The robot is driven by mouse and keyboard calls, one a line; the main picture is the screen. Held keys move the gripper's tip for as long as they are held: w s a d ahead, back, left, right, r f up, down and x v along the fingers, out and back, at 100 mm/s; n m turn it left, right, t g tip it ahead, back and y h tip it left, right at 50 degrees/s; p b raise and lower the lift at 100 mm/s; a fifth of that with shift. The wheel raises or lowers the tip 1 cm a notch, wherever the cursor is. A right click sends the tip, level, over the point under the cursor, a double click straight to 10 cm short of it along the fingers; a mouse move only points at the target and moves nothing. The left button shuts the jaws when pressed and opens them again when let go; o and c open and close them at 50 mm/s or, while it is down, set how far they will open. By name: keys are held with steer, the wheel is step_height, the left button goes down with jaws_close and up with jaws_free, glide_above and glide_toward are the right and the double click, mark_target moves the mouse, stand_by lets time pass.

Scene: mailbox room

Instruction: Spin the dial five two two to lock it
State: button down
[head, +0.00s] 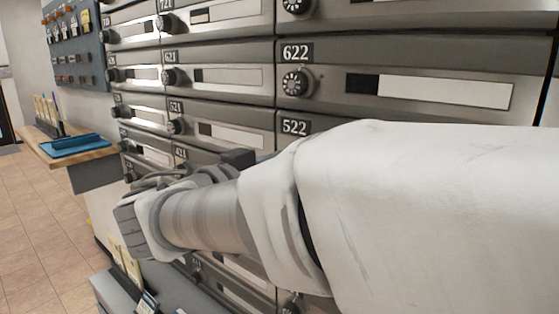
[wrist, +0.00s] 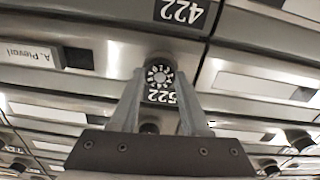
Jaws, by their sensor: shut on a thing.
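The box 522 dial (wrist: 159,76) is a round dark knob with a light numbered face, seen upside down in the wrist view. My gripper (wrist: 161,80) has one finger on each side of this dial and is shut on it. The 522 label (wrist: 160,98) shows between the fingers, beside the dial. In the head view the 522 label (head: 296,127) shows just above my white arm, which hides that box's dial and most of its door. The number the dial points to is too small to read.
Similar dials and doors surround it, such as the 622 dial (head: 294,82) above and the 422 label (wrist: 180,10) on the adjacent box. A wooden shelf (head: 45,158) with a blue tray (head: 78,146) stands at left. Tiled floor (head: 45,225) is open there.

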stand_by(0.3)
steer(key=shift+c, duration=1.8)
jaws_free()
steer(key=shift+s+a, duration=0.1)
